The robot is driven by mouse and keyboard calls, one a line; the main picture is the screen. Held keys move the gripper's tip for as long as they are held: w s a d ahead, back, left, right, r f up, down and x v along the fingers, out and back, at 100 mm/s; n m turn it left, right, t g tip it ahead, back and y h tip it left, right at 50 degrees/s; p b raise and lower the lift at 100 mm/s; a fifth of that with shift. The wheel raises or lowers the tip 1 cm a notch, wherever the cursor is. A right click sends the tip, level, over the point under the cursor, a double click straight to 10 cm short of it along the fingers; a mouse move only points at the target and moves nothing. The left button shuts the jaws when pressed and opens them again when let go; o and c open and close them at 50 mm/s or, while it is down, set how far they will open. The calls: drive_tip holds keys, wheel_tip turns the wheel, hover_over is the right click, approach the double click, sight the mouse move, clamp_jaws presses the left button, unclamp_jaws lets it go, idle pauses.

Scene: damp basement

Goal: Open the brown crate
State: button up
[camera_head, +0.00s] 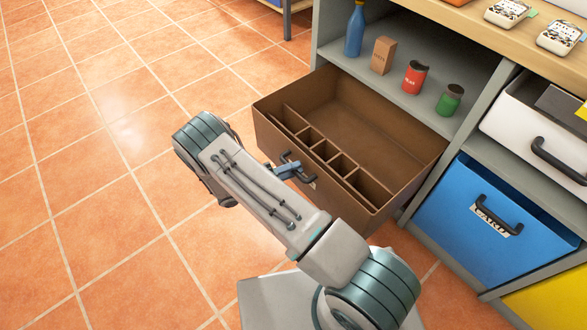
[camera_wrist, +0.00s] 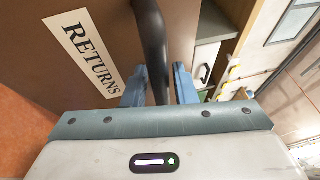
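The brown crate (camera_head: 372,112) is pulled well out of its shelf bay like a drawer, and its inside shows from above. It has several small compartments along the front and one large bare space behind. Its front carries a dark handle (camera_wrist: 151,35) and a white "RETURNS" label (camera_wrist: 85,50). My gripper (camera_head: 287,170) is at this handle on the crate's front. My arm hides part of the crate's front in the head view.
A blue bottle (camera_head: 355,30), a brown box (camera_head: 383,55), a red can (camera_head: 415,77) and a green can (camera_head: 449,99) stand on the shelf above. A blue crate (camera_head: 470,230) and a white crate (camera_head: 520,125) sit to the right. Tiled floor (camera_head: 110,130) at left is clear.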

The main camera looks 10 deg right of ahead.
drive_tip(key=p+v, duration=0.1)
drive_tip(key=v, duration=1.3)
drive_tip(key=shift+d+r, duration=0.1)
drive_tip(key=d+r+m+g+y+p, duration=0.2)
drive_tip(key=d+r+m+y+p, duration=0.3)
drive_tip(key=r, duration=0.6)
drive_tip(key=s+d+r+m+g+y+p, duration=0.15)
drive_tip(key=r+m+p, duration=0.35)
drive_tip(key=r, duration=0.7)
drive_tip(key=d+r+m+g+y+p, duration=0.35)
drive_tip(key=r+m, duration=0.35)
drive_tip(key=r, duration=0.4)
drive_tip(key=s+d+r+m+t+y+p, duration=0.2)
drive_tip(key=s+r+m+p, duration=0.3)
drive_tip(key=r, duration=0.4)
drive_tip(key=s+d+r+m+t+y+p, duration=0.2)
drive_tip(key=s+r+m+t+y+p, duration=0.1)
drive_tip(key=r+m, duration=0.5)
drive_tip(key=s+d+r+m+t+y+p, duration=0.2)
drive_tip(key=s+r+m+y+p, duration=0.3)
drive_tip(key=s+r+p, duration=0.3)
wheel_tip(320, 180, up, 3)
drive_tip(key=shift+d+r+m+t, duration=0.2)
drive_tip(key=shift+m+t, duration=0.3)
drive_tip(key=shift+m, duration=0.2)
